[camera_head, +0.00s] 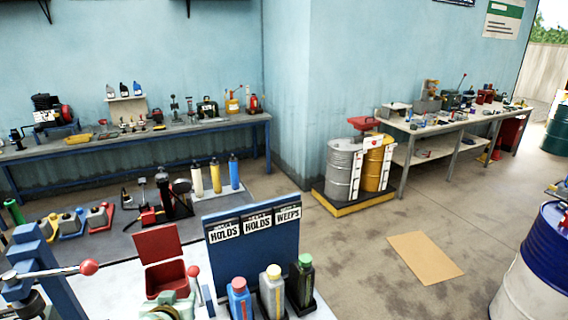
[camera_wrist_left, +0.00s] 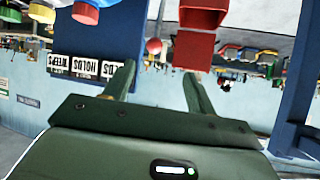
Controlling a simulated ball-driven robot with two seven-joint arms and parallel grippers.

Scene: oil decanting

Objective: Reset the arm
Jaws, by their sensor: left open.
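My left gripper (camera_wrist_left: 160,82) shows in the left wrist view, with its two dark green fingers apart and nothing between them. That view is upside down. Beyond the fingertips are a red ball knob (camera_wrist_left: 153,46) and an open red box (camera_wrist_left: 194,48), which stands on the pale bench in the head view (camera_head: 165,278). The gripper looks apart from both. I cannot make it out clearly in the head view. My right gripper is in neither view.
A blue post (camera_head: 55,270) and a red-knobbed lever (camera_head: 88,267) stand at left.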

